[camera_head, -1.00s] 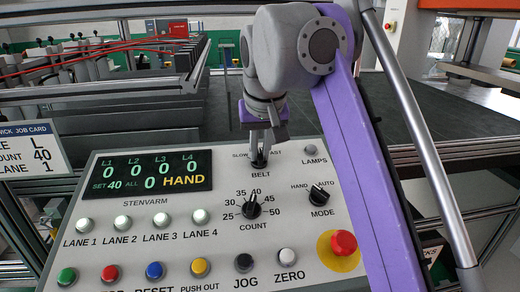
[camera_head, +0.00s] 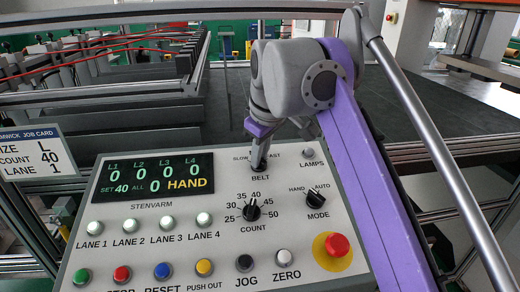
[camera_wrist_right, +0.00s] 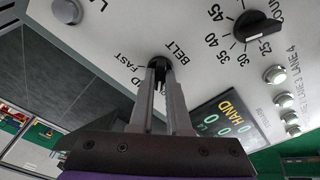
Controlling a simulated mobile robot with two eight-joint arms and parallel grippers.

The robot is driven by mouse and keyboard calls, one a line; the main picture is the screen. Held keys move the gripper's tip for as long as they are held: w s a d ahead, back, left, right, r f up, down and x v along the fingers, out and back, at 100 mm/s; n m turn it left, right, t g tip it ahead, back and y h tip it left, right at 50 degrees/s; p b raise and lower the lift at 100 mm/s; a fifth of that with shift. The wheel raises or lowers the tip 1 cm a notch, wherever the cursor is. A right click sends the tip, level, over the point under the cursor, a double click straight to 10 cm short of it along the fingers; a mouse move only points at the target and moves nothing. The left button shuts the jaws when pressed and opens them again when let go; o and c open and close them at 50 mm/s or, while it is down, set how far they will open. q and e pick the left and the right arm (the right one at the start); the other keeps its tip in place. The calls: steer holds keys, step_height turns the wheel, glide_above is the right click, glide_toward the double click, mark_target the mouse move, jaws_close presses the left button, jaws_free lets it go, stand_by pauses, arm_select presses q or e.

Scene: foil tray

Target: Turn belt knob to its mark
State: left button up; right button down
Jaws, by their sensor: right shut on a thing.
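The black belt knob (camera_head: 258,166) sits at the top of the sloped control panel, above the word BELT. SLOW is printed to its left and FAST, partly covered, to its right. My right gripper (camera_head: 261,153) reaches down to it and is shut on it. In the right wrist view the two grey fingers (camera_wrist_right: 160,76) close around the dark knob (camera_wrist_right: 158,64). The fingers hide most of the knob, so I cannot tell where its pointer stands, and I see no clear mark. My left gripper is not in view.
The count knob (camera_head: 251,209) stands just below, the mode knob (camera_head: 316,200) to the right. The lamps button (camera_head: 309,153) is close by on the right. A red stop button (camera_head: 337,245) and several coloured buttons line the lower panel. The display (camera_head: 153,177) reads HAND.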

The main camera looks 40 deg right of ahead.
steer(key=shift+r+n, duration=0.1)
steer(key=shift+n, duration=0.7)
steer(key=c, duration=0.9)
jaws_free()
